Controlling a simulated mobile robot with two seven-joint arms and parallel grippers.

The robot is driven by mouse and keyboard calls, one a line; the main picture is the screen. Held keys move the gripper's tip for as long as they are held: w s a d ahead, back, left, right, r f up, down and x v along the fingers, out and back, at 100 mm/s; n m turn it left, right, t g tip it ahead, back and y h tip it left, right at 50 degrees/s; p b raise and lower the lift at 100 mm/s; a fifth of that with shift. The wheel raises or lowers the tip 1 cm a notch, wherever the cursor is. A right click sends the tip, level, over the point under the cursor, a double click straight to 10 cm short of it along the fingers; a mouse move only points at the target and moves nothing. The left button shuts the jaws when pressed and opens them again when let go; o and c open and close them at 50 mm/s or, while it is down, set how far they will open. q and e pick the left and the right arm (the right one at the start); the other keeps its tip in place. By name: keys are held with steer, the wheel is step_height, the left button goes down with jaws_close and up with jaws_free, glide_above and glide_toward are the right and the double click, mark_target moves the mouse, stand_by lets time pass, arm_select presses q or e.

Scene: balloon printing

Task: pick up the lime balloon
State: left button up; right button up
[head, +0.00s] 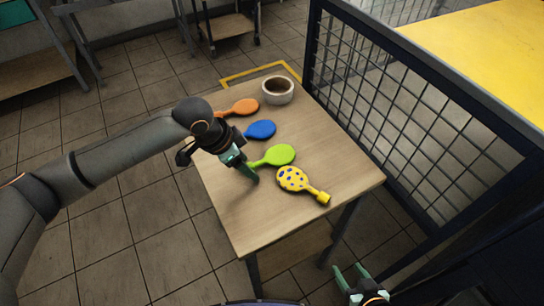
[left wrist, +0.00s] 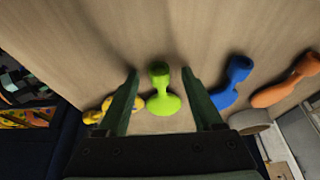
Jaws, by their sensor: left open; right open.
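The lime balloon (head: 279,154) lies on the wooden table between the blue balloon and the spotted yellow one. My left gripper (head: 248,175) is over the table at the neck end of the lime balloon, fingers pointing down. In the left wrist view the lime balloon (left wrist: 162,102) shows between the two spread fingers (left wrist: 160,76), with space on both sides. The left gripper is open and holds nothing. My right gripper (head: 352,277) is open and empty, low at the bottom, off the table's front right side.
The blue balloon (head: 262,129) and orange balloon (head: 245,107) lie farther back. The yellow balloon with blue spots (head: 292,178) lies nearer the front. A round bowl (head: 279,91) stands at the back. A mesh fence (head: 400,110) runs along the table's right. The front left tabletop is clear.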

arm_select(q)
jaws_close()
stand_by(0.4)
steer(key=shift+r, duration=0.1)
